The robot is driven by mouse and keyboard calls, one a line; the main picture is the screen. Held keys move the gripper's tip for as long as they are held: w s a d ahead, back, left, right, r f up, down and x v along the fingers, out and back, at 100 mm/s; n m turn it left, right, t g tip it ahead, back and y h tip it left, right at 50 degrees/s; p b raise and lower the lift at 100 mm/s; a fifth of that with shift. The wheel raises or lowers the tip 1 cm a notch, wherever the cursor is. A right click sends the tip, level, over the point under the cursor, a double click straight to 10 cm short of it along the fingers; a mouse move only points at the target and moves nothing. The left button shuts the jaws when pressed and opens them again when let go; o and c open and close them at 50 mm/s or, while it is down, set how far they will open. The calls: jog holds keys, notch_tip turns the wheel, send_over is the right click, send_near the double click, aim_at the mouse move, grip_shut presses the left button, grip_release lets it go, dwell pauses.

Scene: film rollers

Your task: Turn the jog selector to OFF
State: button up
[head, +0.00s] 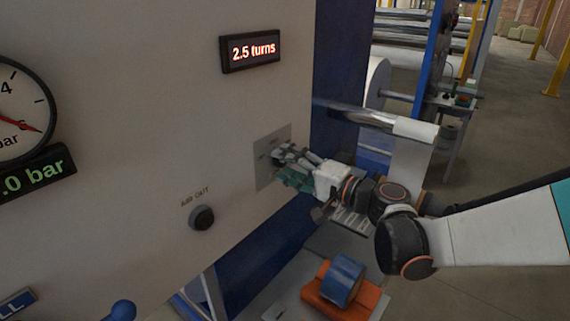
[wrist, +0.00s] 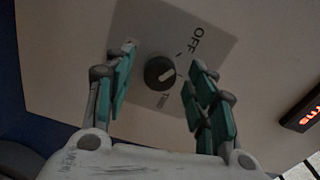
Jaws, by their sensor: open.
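The jog selector (wrist: 159,72) is a round black knob on a grey plate (wrist: 205,30) in the wrist view. The plate carries the word OFF at its upper right and a second, blurred word below the knob. A short white mark on the knob lies toward its right side, pointing between the two words. My gripper (wrist: 163,60) is open, with one green-padded finger on each side of the knob and a gap to both. In the head view the plate (head: 263,150) is partly covered by my gripper (head: 286,168), and the knob is hidden.
A black AIR OUT knob (head: 202,217) sits lower left, and a gauge (head: 18,110) at far left. A blue roll (head: 344,280) on an orange block is below. A shiny roller (head: 365,116) juts out behind my arm.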

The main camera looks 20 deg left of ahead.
jog(key=v, duration=1.1)
jog(key=s+d+f+n+h+b, duration=0.1)
jog(key=s+d+f+h, duration=0.4)
jog(key=d, duration=0.8)
jog(key=s+d+f+n+h+b, duration=0.1)
jog(key=s+d+f+h, duration=0.4)
jog(key=s+d+h, duration=0.6)
jog(key=s+d, duration=0.2)
jog(key=shift+s+n+h, duration=0.25)
jog(key=shift+n+h, duration=0.05)
jog(key=shift+d+f, duration=0.1)
